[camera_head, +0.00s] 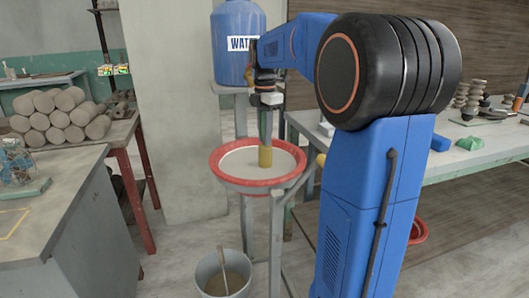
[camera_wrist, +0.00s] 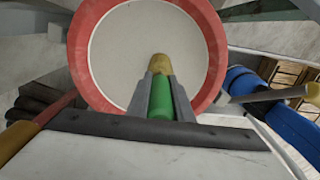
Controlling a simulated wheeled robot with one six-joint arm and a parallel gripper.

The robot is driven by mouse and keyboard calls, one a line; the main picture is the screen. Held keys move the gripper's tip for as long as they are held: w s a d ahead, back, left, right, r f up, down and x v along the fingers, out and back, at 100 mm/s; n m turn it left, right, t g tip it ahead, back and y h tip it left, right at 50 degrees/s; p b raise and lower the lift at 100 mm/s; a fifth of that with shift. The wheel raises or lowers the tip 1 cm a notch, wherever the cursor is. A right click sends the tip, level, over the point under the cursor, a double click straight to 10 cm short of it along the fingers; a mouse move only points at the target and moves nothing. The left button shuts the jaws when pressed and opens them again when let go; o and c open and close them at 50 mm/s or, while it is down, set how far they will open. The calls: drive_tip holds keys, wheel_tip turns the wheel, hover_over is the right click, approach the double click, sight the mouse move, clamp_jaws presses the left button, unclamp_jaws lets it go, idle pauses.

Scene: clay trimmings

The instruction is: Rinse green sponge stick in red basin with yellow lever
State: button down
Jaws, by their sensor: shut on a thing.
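The green sponge stick (camera_wrist: 160,100) is held between the fingers of my gripper (camera_wrist: 158,92), which is shut on its green handle. Its yellowish sponge end points down and also shows in the head view (camera_head: 265,157). The red-rimmed basin (camera_head: 223,176) with a pale inside stands on a metal frame, and the stick is over its middle. In the wrist view the basin (camera_wrist: 82,50) lies around and beyond the stick's end. I cannot tell whether the sponge touches the basin's inside. A blue water container (camera_head: 238,20) stands behind the basin.
A grey bucket (camera_head: 222,272) with liquid and a stick stands on the floor below the basin. A work table (camera_head: 455,160) with several items is at the right. Clay rolls (camera_head: 60,112) are stacked at the left, behind a grey counter (camera_head: 70,205).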

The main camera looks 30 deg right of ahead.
drive_tip(key=shift+w+d, duration=0.1)
drive_tip(key=shift+d, duration=0.15)
drive_tip(key=shift+r, duration=4.6)
